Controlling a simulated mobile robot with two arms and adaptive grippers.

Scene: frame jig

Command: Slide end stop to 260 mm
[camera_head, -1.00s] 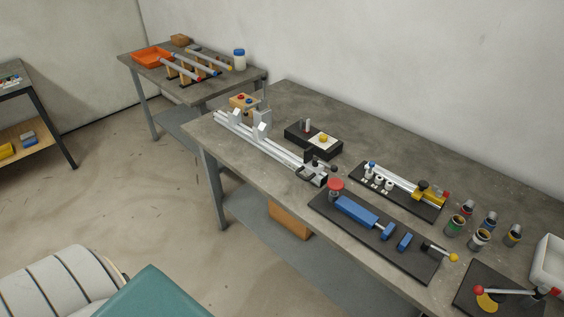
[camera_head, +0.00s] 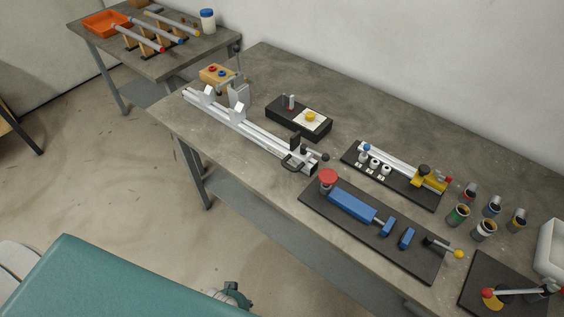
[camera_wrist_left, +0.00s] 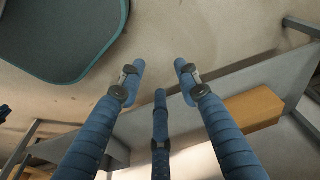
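A long aluminium rail jig (camera_head: 245,126) with upright silver blocks lies along the left front of the main table. A dark upright plate (camera_head: 295,141), which looks like the end stop, stands near its right end by a black handle (camera_head: 292,163). A shorter rail fixture (camera_head: 390,160) on a black base carries a yellow carriage (camera_head: 428,179) at its right end. I cannot read any scale. My left gripper (camera_wrist_left: 160,68) shows only in the left wrist view, fingers spread and empty, above the floor beside the table. My right gripper is not in view.
A blue clamp fixture (camera_head: 352,205) with a red knob sits at the front edge. A black box with a yellow button (camera_head: 311,117) stands behind the rail. Several small cups (camera_head: 484,230) and a lever fixture (camera_head: 505,290) are at the right. The table's back strip is clear.

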